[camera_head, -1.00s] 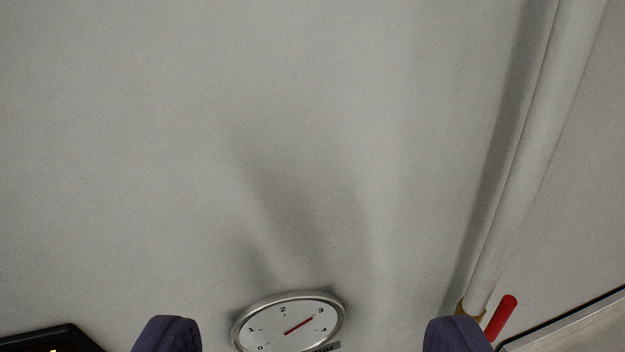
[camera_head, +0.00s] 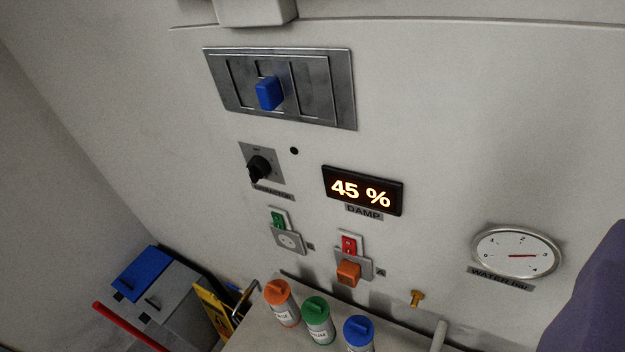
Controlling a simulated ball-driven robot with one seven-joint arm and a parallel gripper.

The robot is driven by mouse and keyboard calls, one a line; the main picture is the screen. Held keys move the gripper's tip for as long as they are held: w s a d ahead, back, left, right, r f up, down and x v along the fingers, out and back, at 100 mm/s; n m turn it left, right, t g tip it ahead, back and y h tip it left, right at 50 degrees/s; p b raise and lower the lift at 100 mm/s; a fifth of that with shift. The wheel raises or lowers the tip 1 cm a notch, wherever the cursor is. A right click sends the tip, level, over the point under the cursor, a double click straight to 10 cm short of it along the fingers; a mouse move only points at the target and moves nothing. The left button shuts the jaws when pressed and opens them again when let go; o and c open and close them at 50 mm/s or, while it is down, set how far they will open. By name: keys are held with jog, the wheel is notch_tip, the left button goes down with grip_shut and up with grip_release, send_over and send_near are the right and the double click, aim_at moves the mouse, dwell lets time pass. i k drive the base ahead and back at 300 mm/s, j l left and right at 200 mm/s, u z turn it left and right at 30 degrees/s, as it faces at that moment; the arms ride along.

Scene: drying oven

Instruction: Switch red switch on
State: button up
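The red switch (camera_head: 349,244) is a small red rocker in a pale frame on the light wall panel. It sits below the lit "45 %" DAMP display (camera_head: 362,190) and directly above a socket with an orange plug (camera_head: 348,272) in it. Whether the switch is on or off is too small to tell. Of my gripper, one purple finger (camera_head: 598,295) shows at the right edge, well to the right of the switch and apart from it in the picture. The other finger is out of view, so I cannot see the gap between them.
A green switch (camera_head: 278,220) with an empty socket is left of the red one. A black knob (camera_head: 258,168), a blue-handled slider (camera_head: 268,93) and a WATER bar gauge (camera_head: 518,251) are nearby. Orange, green and blue-capped containers (camera_head: 318,322) stand below.

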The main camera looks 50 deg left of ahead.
aim_at(349, 244)
jog(key=u, duration=0.9)
